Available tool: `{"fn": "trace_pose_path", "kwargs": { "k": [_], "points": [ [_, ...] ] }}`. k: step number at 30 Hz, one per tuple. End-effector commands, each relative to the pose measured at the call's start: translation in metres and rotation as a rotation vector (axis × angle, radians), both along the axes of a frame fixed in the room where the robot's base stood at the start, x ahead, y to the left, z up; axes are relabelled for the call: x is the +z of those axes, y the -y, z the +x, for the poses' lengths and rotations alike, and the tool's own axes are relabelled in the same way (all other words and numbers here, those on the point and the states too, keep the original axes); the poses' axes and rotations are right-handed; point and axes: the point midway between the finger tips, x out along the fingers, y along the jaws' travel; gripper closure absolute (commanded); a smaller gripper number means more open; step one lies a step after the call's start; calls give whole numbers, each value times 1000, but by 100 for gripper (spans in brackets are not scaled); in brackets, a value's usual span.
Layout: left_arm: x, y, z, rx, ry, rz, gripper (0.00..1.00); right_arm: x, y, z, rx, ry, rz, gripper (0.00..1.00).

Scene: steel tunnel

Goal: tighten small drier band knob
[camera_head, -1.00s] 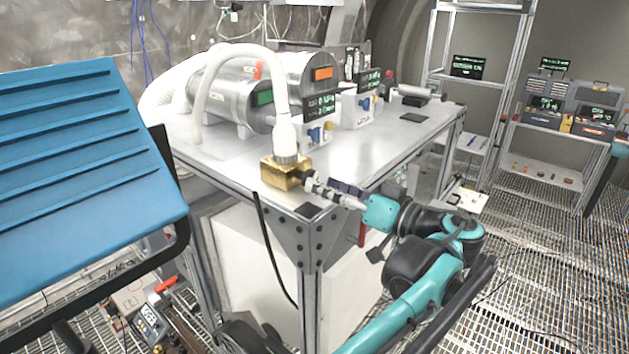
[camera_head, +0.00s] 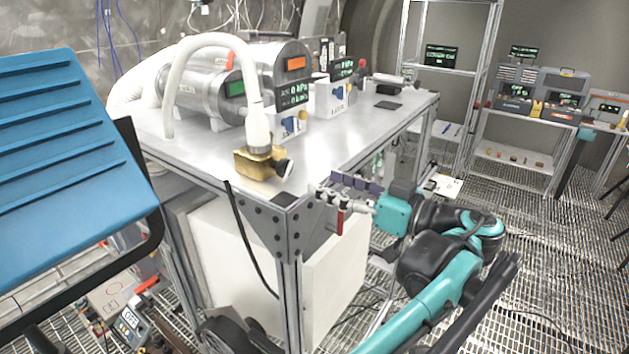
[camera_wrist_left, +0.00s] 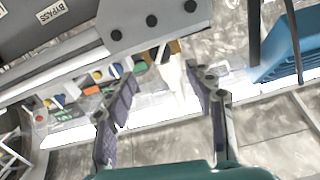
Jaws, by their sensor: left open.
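A smaller silver drier cylinder (camera_head: 207,90) with a green display lies on the bench beside a larger one (camera_head: 283,62) with an orange display. A red piece (camera_head: 229,61) sits on top between them. A white hose (camera_head: 256,120) runs down into a brass block (camera_head: 258,164) at the bench's near corner. A black knob (camera_head: 284,168) sticks out of the block's right side. I cannot tell which part is the band knob. My left gripper (camera_head: 328,188) is open and empty, right of the black knob and apart from it. Its spread fingers (camera_wrist_left: 160,70) show in the wrist view.
The steel bench (camera_head: 345,150) has a sharp near corner with a bolted bracket close to my left gripper. A blue ribbed panel (camera_head: 70,150) fills the left. A rack (camera_head: 440,80) stands behind right. Open grating floor (camera_head: 530,260) lies to the right.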

Motion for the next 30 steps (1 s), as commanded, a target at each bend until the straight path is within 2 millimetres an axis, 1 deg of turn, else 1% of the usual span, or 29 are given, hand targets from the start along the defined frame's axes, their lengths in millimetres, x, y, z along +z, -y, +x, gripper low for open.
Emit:
{"fn": "trace_pose_path", "kwargs": {
  "k": [1, 3, 7, 11, 18, 21, 24, 30],
  "points": [
    [-3, -5, 3, 2, 62, -44, 46, -6, 0, 0, 0, 0, 0, 39],
    [-2, -10, 6, 2, 143, -104, 46, -10, 0, 0, 0, 0, 0, 39],
    [0, -17, 12, 1, 220, -160, 46, -10, 0, 0, 0, 0, 0, 39],
    [2, -31, 21, 3, 225, -163, 46, -5, 0, 0, 0, 0, 0, 39],
    [2, -63, 45, 3, 224, -162, 46, 2, 0, 0, 0, 0, 0, 39],
    [2, -71, 51, 1, 223, -161, 46, 4, 0, 0, 0, 0, 0, 39],
    [1, -76, 54, 1, 223, -161, 46, 4, 0, 0, 0, 0, 0, 39],
    [1, -77, 55, 0, 223, -162, 46, 4, 0, 0, 0, 0, 0, 39]
  ]
}}
